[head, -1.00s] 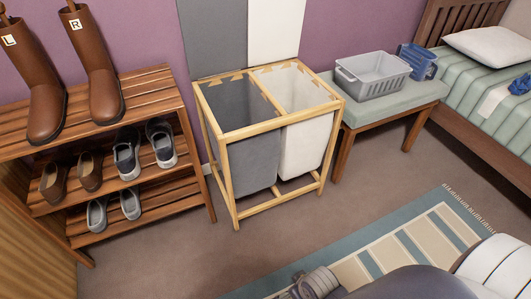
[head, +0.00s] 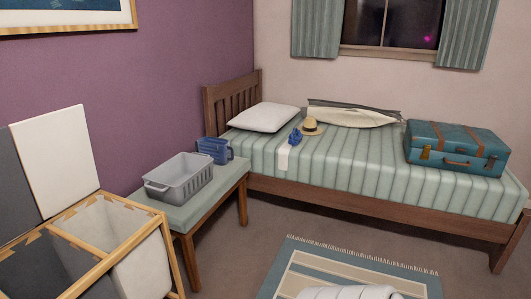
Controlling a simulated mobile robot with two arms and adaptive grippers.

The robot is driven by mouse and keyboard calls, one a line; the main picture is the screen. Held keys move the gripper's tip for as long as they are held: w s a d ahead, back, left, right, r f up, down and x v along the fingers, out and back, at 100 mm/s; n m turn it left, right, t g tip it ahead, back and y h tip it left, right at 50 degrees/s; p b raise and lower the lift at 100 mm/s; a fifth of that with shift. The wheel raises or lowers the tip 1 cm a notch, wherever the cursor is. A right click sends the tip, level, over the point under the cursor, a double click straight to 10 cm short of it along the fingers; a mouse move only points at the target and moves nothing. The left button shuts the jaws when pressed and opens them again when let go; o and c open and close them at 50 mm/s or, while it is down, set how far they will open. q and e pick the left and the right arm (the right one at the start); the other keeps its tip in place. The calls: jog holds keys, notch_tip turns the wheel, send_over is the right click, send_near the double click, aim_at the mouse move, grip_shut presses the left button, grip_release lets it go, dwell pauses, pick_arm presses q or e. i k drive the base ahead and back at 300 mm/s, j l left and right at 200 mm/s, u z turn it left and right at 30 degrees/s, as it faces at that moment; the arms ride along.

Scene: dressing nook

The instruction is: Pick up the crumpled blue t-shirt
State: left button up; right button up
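A small crumpled blue cloth (head: 295,136), which looks like the blue t-shirt, lies on the near side of the bed (head: 350,175), left of the middle. It sits at the top of a flat white cloth strip (head: 283,158) and just left of a straw hat (head: 311,127). It is small in the picture, so its exact shape is hard to tell. Neither of my grippers shows in the head view.
A green-topped bench (head: 215,192) holds a grey basket (head: 184,176) and a blue item (head: 214,150). A wooden-framed hamper (head: 100,270) stands at lower left.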

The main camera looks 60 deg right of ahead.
aim_at(296, 136)
jog(key=z, duration=2.35)
